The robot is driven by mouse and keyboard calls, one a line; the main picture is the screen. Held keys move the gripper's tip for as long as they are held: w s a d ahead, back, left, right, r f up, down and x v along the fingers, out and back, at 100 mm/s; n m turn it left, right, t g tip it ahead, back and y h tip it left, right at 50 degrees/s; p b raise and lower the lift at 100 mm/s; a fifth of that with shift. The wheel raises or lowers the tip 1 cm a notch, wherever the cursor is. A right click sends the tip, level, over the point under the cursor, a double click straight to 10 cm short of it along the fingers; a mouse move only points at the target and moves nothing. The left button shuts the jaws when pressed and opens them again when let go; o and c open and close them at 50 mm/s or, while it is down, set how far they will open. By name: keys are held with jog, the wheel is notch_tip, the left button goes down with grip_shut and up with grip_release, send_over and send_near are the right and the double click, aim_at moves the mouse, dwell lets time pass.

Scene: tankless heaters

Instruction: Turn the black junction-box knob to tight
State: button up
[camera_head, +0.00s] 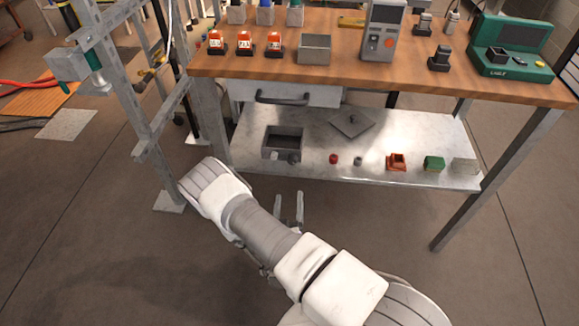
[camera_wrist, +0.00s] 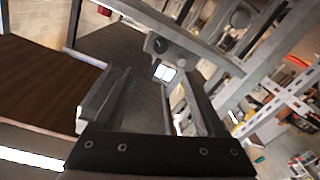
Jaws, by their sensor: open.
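My gripper (camera_head: 289,208) is open, with its two fingers apart and nothing between them. In the head view it is below and in front of the bench's lower shelf. It also shows open in the wrist view (camera_wrist: 155,92). A grey open-topped box (camera_head: 284,138) sits on the lower shelf, with small round fittings at its front side; I cannot tell if one is the black knob. A grey square plate (camera_head: 352,123) with a small dark knob-like piece lies beside it. In the wrist view a small round dark part (camera_wrist: 157,45) shows on grey metal beyond the fingers; I cannot tell what it is.
The wooden bench top (camera_head: 330,80) carries orange devices, a grey meter (camera_head: 383,30) and a green case (camera_head: 510,47). Small red, orange and green parts lie along the lower shelf (camera_head: 320,178). A metal strut frame (camera_head: 125,95) stands left, close to my arm. Floor right is clear.

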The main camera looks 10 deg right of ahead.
aim_at(292, 162)
jog(key=b+x, duration=0.3)
jog(key=x, duration=1.1)
jog(key=shift+w+b, duration=0.3)
grip_shut()
